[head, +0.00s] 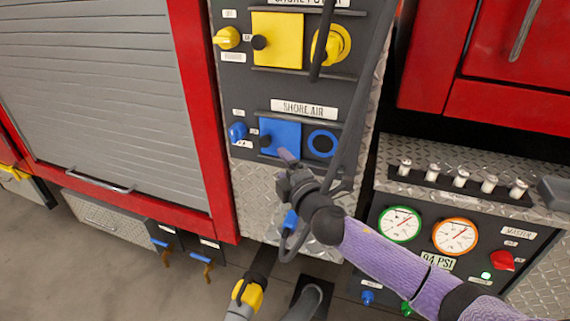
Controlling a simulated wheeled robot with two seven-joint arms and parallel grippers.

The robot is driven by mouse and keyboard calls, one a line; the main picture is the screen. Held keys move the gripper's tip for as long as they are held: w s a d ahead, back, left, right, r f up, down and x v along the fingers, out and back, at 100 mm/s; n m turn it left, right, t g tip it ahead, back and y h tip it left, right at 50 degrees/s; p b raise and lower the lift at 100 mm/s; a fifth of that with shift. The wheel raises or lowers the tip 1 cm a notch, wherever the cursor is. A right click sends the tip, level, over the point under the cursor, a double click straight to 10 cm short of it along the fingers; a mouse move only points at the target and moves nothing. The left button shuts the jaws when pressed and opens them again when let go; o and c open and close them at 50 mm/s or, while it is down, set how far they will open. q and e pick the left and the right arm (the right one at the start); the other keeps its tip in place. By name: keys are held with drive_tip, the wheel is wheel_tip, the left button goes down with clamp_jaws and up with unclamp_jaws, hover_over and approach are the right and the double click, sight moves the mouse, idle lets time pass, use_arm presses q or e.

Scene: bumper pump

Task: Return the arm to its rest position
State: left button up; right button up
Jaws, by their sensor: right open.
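My right gripper (286,160) is in front of the shore air panel, its purple arm coming in from the lower right. Its tips are close to the blue square cover (280,137) and overlap its lower edge; I cannot tell whether they touch it. The gripper is open, with nothing seen between its fingers. A blue ring port (322,144) and a blue knob (237,132) flank the cover. A blue fitting (290,220) on a dark hose shows just below the gripper. My left gripper is not in view.
Above are a yellow square cover (277,40) and yellow round inlet (331,45). A dark hose (362,100) hangs beside the panel. A gauge panel (428,232) stands at right. A yellow connector (248,294) is below. The floor at lower left is clear.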

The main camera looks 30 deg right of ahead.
idle(0.3)
drive_tip(key=s+a+f+m+g+h, duration=0.1)
drive_tip(key=s+a+f+m+g, duration=0.2)
drive_tip(key=s+f+m+g, duration=0.25)
drive_tip(key=s+a+f+m+g+h, duration=0.1)
drive_tip(key=s+a+f+m+g, duration=0.15)
drive_tip(key=s+f+m, duration=0.4)
drive_tip(key=s+a+f+m+g+y, duration=0.2)
drive_tip(key=s+a+f+g, duration=0.15)
drive_tip(key=s, duration=0.65)
drive_tip(key=s+a+f+m+g+y, duration=0.1)
drive_tip(key=s+a+f+g, duration=0.2)
drive_tip(key=s, duration=0.6)
drive_tip(key=s+d+f+g, duration=0.1)
drive_tip(key=s+f, duration=0.1)
drive_tip(key=f, duration=0.6)
drive_tip(key=s+f+g, duration=0.1)
drive_tip(key=s+f, duration=0.1)
drive_tip(key=f, duration=0.7)
drive_tip(key=s+d+f, duration=0.2)
drive_tip(key=s+f, duration=0.2)
drive_tip(key=s, duration=0.2)
drive_tip(key=s+d+f+g, duration=0.1)
drive_tip(key=s+d+f, duration=0.1)
drive_tip(key=s+f, duration=0.2)
drive_tip(key=s, duration=0.3)
drive_tip(key=shift+s+f, duration=0.3)
drive_tip(key=shift+f, duration=0.05)
